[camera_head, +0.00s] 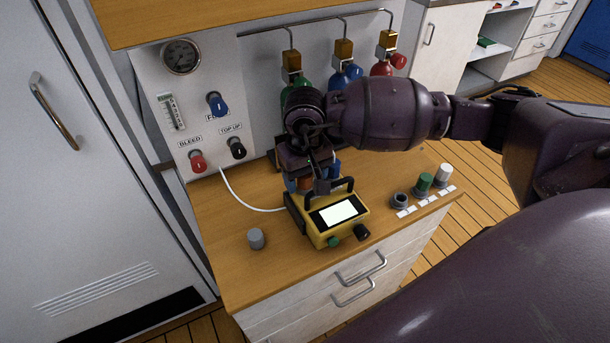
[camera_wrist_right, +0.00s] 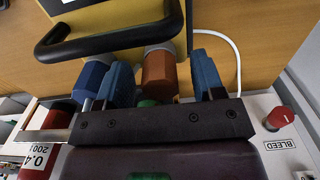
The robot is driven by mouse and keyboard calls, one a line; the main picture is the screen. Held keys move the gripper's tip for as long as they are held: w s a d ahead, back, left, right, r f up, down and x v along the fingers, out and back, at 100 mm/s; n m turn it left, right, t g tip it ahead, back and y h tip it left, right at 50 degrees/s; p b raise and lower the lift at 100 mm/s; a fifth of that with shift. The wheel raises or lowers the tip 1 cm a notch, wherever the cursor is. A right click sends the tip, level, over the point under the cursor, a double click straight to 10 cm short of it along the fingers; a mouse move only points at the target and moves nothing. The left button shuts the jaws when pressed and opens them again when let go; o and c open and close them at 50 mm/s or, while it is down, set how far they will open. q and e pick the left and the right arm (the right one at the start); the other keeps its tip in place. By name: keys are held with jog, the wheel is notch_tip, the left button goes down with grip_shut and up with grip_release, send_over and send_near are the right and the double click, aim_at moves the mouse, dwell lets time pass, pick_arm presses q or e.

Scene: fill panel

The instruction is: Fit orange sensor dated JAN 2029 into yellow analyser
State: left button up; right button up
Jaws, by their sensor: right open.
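The yellow analyser (camera_head: 326,230) stands on the wooden counter with its lit screen up and a black handle at its back edge. In the right wrist view its yellow body (camera_wrist_right: 115,14) fills the top. My right gripper (camera_head: 312,177) is low behind the analyser. Its blue fingers are apart, with the orange sensor (camera_wrist_right: 160,76) between them. The sensor's grey end points at the analyser's back; I cannot tell whether it is seated. No date is legible on it. A blue sensor-like piece (camera_wrist_right: 87,78) sits beside the left finger. My left gripper is out of view.
A dark ring-shaped piece (camera_head: 400,199), a green piece (camera_head: 424,181) and a white piece (camera_head: 443,173) stand by white labels at the right. A grey cap (camera_head: 256,238) stands at the left. The gauge panel (camera_head: 191,100) and gas cylinders rise behind. A white cable (camera_head: 240,201) curves across the counter.

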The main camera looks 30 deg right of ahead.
notch_tip(320, 180, up, 3)
jog(key=shift+w+r, duration=0.1)
jog(key=shift+r, duration=0.1)
notch_tip(320, 180, up, 7)
jog(key=shift+f+p, duration=0.2)
jog(key=shift+p, duration=0.1)
jog(key=shift+r, duration=0.35)
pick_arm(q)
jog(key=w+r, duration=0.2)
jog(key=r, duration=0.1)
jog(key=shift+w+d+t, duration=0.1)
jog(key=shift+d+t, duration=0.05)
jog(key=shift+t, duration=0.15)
